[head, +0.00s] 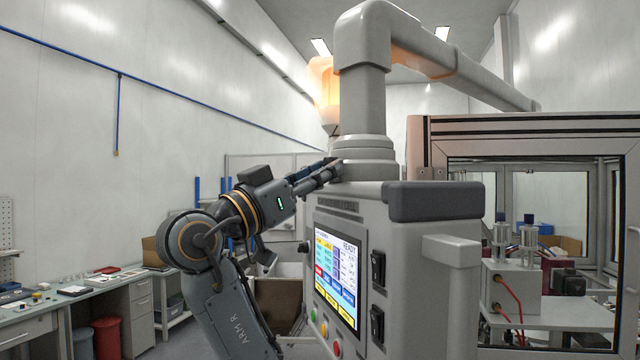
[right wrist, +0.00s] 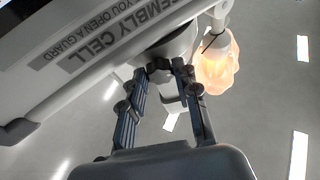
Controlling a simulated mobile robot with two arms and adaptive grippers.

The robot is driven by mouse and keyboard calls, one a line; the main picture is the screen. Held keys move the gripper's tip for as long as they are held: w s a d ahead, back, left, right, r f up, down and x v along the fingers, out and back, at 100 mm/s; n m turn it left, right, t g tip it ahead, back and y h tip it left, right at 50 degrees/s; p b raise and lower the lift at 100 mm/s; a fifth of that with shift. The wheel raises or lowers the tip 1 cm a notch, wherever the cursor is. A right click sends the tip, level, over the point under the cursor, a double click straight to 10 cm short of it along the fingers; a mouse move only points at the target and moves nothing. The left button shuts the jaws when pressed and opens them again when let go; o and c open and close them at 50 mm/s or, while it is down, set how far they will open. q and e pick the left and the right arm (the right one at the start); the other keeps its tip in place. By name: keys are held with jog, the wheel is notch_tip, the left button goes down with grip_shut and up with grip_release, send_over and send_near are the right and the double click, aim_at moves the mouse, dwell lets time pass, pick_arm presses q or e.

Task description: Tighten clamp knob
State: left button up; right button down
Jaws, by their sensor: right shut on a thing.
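My right gripper (head: 332,167) reaches in from the left to the collar (head: 366,148) on top of the control panel box (head: 400,240). In the right wrist view its two fingers (right wrist: 168,70) converge at the base of the light grey post. My left gripper is in neither view.
The panel box has a lit touchscreen (head: 337,278) and buttons just beside my right arm. A glowing orange lamp (head: 325,90) hangs behind the post. A framed guard enclosure (head: 530,127) stands at right, a workbench (head: 70,300) at left.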

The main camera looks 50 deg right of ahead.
pick_arm(q)
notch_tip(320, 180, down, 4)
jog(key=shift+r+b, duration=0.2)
jog(key=shift+b, duration=1)
pick_arm(e)
jog(key=m+g, duration=0.2)
jog(key=m, duration=0.2)
jog(key=shift+w+m, duration=0.15)
jog(key=shift+m, duration=0.25)
jog(key=c, duration=1)
grip_release()
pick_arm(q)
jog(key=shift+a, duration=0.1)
pick_arm(e)
jog(key=v, duration=1.2)
jog(key=shift+w+r, duration=0.15)
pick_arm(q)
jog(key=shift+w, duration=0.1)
